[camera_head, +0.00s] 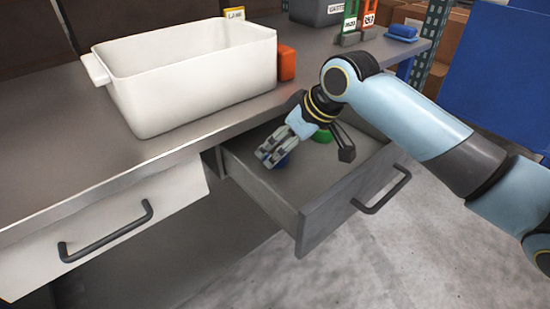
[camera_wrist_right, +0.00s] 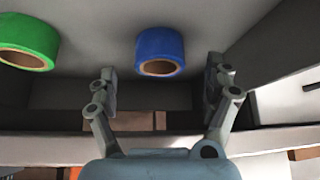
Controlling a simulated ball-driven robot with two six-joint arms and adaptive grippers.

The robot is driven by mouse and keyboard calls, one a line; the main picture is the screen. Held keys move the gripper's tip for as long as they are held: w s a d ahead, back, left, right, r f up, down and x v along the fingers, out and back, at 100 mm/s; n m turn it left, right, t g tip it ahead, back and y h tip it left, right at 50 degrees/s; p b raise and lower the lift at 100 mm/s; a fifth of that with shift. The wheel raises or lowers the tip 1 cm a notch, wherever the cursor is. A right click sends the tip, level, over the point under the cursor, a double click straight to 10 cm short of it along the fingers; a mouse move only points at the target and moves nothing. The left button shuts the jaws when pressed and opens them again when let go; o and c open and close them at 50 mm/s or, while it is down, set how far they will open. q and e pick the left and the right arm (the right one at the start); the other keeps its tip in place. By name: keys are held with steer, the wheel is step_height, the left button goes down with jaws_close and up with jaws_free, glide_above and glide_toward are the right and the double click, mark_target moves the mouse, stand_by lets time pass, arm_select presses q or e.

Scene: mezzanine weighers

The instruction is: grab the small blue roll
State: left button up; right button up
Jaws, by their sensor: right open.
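The small blue roll (camera_wrist_right: 160,50) lies in the open grey drawer (camera_head: 317,222). In the head view only a bit of the blue roll (camera_head: 282,162) shows beside my right gripper's fingers. My right gripper (camera_head: 307,148) reaches down into the drawer. In the right wrist view its two fingers (camera_wrist_right: 161,88) stand apart, with nothing between them. The blue roll is beyond the fingertips, roughly in line with the gap. A green roll (camera_wrist_right: 28,42) lies to the left in that view; it also shows in the head view (camera_head: 322,135). My left gripper is not in view.
A white bin (camera_head: 195,95) stands on the bench above, with an orange object (camera_head: 286,63) beside it. A closed white drawer (camera_head: 105,230) is at left. Another blue object (camera_head: 401,32) lies at the bench's far end.

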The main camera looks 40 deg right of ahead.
steer(key=b+x, duration=0.1)
steer(key=x, duration=0.2)
steer(key=shift+f, duration=0.1)
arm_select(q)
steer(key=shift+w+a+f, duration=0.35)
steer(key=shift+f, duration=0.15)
arm_select(e)
steer(key=c, duration=1.3)
